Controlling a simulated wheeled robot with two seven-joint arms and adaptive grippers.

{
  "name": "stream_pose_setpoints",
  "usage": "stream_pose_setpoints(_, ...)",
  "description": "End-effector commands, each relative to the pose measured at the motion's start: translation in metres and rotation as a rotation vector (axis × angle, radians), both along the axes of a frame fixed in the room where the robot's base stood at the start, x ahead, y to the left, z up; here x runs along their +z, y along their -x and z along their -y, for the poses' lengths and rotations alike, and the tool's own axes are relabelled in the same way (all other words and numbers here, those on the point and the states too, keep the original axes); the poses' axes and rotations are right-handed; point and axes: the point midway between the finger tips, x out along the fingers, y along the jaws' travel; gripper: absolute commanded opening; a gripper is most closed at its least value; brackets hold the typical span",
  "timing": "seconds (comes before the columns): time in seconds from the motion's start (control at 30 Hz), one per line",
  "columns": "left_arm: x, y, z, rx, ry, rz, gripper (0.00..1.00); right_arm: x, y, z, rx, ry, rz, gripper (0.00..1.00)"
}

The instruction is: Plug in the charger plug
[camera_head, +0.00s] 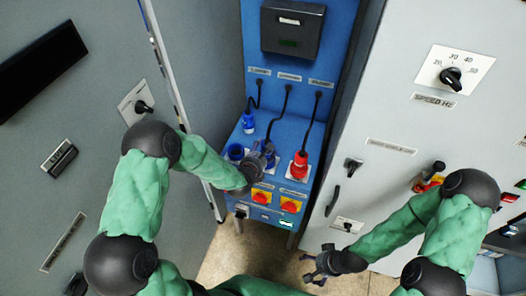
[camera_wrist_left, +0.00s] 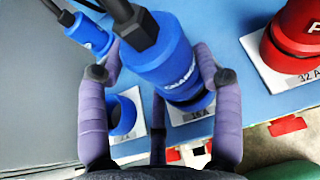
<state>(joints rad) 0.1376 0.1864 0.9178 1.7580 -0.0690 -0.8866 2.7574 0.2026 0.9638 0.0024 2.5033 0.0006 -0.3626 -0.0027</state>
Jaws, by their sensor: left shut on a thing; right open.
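The blue charger plug (camera_wrist_left: 172,65), its lettering partly visible, is between the purple fingers of my left gripper (camera_wrist_left: 155,75) in the left wrist view. It is tilted, with its dark lower end at a plate marked 16 A (camera_wrist_left: 200,126); I cannot tell whether it is seated in the socket there. In the head view my left gripper (camera_head: 262,160) is at the middle of the blue panel and partly hides the plug. My right gripper (camera_head: 322,268) is open and empty, low above the floor.
A red plug (camera_head: 299,164) stands at the right on a 32 A plate. A smaller blue plug (camera_head: 248,122) and an empty-looking blue socket (camera_head: 236,152) are at the left. Red-yellow switches (camera_head: 262,197) sit below. Grey cabinets (camera_head: 205,60) flank the blue panel (camera_head: 262,92).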

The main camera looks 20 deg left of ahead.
Motion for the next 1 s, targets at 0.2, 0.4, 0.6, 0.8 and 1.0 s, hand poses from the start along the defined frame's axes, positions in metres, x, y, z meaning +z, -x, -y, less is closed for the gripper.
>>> stream_pose_setpoints(0.2, -0.005, -0.001, 0.000, 0.001, 0.000, 0.002, 0.22, -0.005, 0.000, 0.000, 0.000, 0.000, 0.000, 0.91)
stream_pose_setpoints(0.4, -0.009, -0.001, 0.000, 0.001, 0.000, 0.002, 0.22, -0.010, 0.000, 0.000, 0.000, 0.000, 0.000, 0.91)
stream_pose_setpoints(0.6, -0.012, 0.000, 0.000, 0.000, 0.001, -0.001, 0.91, -0.011, 0.000, 0.000, 0.000, 0.000, 0.000, 0.91)
stream_pose_setpoints(0.8, -0.013, 0.001, 0.001, -0.001, 0.001, -0.005, 0.93, -0.011, 0.000, 0.000, 0.000, 0.000, 0.000, 0.91)
stream_pose_setpoints(1.0, -0.012, 0.001, 0.000, -0.001, 0.000, -0.002, 0.93, -0.011, 0.000, 0.000, 0.000, 0.000, 0.000, 0.91)
